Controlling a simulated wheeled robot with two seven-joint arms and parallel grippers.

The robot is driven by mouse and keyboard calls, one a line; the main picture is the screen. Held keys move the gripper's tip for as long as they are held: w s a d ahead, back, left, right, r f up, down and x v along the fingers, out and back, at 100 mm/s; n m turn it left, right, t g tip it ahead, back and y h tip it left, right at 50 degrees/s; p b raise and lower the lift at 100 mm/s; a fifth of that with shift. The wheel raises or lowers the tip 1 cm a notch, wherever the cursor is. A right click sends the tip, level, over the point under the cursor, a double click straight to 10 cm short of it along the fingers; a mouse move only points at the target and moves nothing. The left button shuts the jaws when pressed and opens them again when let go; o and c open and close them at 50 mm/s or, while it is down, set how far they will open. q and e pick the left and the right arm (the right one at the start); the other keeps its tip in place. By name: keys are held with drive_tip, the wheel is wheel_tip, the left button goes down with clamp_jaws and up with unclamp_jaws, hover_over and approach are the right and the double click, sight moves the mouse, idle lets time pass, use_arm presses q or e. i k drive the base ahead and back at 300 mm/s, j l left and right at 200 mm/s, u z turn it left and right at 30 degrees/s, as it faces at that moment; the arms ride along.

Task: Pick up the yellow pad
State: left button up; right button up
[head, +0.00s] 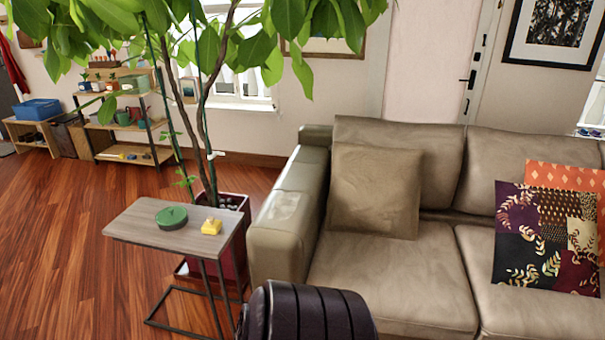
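A small yellow object (211,226), which appears to be the yellow pad, lies on the grey wooden top of a small side table (135,221). It sits toward the right side of the tabletop. A round green lidded thing (171,217) stands to its left, a short gap apart. Neither of my grippers shows in the head view.
A beige sofa (390,282) stands right of the table, with patterned cushions (545,235). A tall plant in a dark red pot (232,205) rises behind the table. A black ribbed seat or bag (310,312) is in front. Wooden floor (60,250) is open at left.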

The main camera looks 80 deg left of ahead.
sight(212, 226)
drive_tip(key=u, duration=3.4)
drive_tip(key=i+j, duration=0.05)
